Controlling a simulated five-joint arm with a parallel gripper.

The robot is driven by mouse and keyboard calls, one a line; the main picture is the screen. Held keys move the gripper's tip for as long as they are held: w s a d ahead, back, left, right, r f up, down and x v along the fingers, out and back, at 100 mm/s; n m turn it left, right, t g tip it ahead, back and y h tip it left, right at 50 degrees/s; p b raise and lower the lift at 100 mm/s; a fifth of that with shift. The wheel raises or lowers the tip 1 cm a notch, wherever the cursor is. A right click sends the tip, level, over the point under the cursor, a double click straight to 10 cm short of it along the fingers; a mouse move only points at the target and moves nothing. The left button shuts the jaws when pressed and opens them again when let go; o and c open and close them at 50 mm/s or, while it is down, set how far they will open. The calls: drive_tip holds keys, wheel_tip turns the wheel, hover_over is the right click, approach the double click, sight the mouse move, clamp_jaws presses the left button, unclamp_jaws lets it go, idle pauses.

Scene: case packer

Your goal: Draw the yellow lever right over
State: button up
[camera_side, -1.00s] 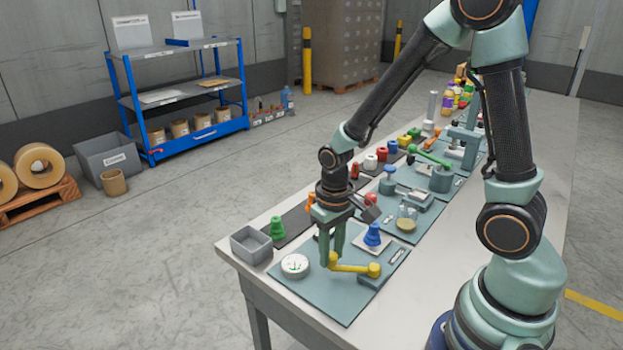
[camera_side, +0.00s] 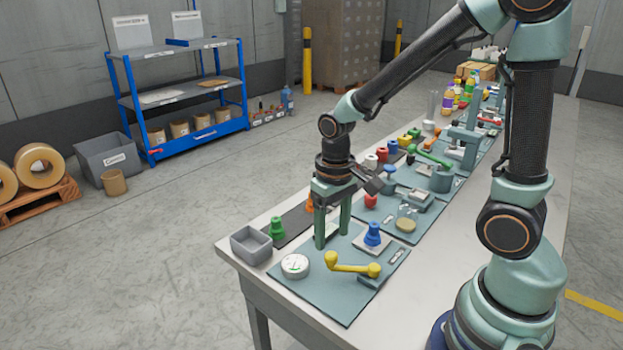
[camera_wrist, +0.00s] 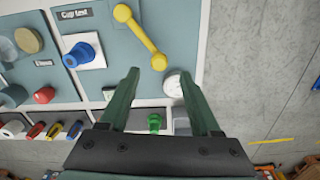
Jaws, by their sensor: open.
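The yellow lever (camera_side: 352,267) lies low over the near teal panel, with one knobbed end at the left and the other at a small block on the right. It also shows in the wrist view (camera_wrist: 141,37), beyond my fingertips. My gripper (camera_side: 332,240) is open and empty, with its fingers pointing down above the panel, behind the lever's left end and apart from it. In the wrist view my gripper (camera_wrist: 160,78) has its two fingers spread wide with nothing between them.
A blue cone-shaped piece (camera_side: 372,235) stands on a white plate right of my gripper. A round white dial (camera_side: 295,266) sits left of the lever. A grey bin (camera_side: 251,244) and a green piece (camera_side: 277,228) are at the table's left edge. More panels continue behind.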

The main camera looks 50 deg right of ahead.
wheel_tip(320, 180, up, 7)
drive_tip(key=shift+f, duration=0.2)
idle(0.3)
wheel_tip(320, 180, up, 8)
drive_tip(key=s+n+t, duration=0.1)
drive_tip(key=s+t, duration=0.1)
drive_tip(key=t, duration=0.3)
drive_tip(key=shift+s+d+f+n+t, duration=0.2)
drive_tip(key=shift+s+n+t, duration=0.1)
drive_tip(key=shift+s+n, duration=0.1)
